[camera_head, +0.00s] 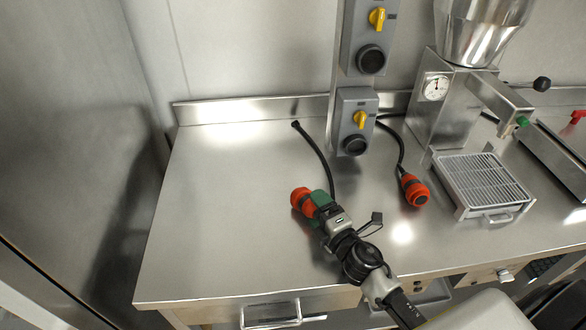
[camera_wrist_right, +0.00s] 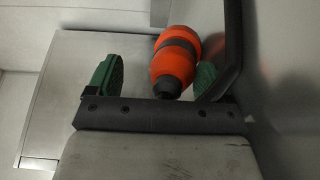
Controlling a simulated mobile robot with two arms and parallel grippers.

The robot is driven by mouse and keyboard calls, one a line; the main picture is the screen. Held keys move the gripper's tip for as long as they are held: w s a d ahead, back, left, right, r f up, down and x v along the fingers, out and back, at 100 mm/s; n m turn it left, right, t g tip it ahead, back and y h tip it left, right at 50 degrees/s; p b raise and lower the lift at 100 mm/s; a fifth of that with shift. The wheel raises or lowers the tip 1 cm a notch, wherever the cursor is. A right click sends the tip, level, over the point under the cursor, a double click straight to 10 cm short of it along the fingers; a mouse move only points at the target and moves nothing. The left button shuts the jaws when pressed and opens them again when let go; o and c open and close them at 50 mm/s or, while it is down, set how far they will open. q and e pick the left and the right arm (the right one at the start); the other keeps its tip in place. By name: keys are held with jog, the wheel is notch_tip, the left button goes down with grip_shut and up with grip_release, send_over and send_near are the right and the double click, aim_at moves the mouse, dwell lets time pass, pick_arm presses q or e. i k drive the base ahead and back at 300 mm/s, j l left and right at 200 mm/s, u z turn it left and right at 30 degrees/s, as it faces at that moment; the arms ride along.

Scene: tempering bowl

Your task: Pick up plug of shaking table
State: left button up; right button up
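An orange plug with a dark grey band (camera_head: 302,198) lies on the steel counter, partly hidden by my right gripper (camera_head: 311,209). In the right wrist view the plug (camera_wrist_right: 175,58) shows between the green fingers of my right gripper (camera_wrist_right: 155,77), much closer to the right-hand finger. The fingers are wide apart, with a clear gap at the left finger. Whether the right-hand finger touches the plug I cannot tell. A second orange plug (camera_head: 415,190) lies farther right on a black cable. Which plug belongs to the shaking table is not clear. My left gripper is out of view.
Grey socket boxes with yellow switches (camera_head: 355,120) hang above the counter's back. A slatted metal tray (camera_head: 485,183) stands at right below a steel machine with a dial (camera_head: 440,100). A black cable (camera_head: 315,150) runs behind the plug at my gripper. The counter's left part (camera_head: 215,210) is clear.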

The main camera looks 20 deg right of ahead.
aim_at(418, 194)
jog(key=k+l, duration=0.1)
jog(key=k, duration=0.4)
jog(key=k+l, duration=0.1)
jog(key=k, duration=0.4)
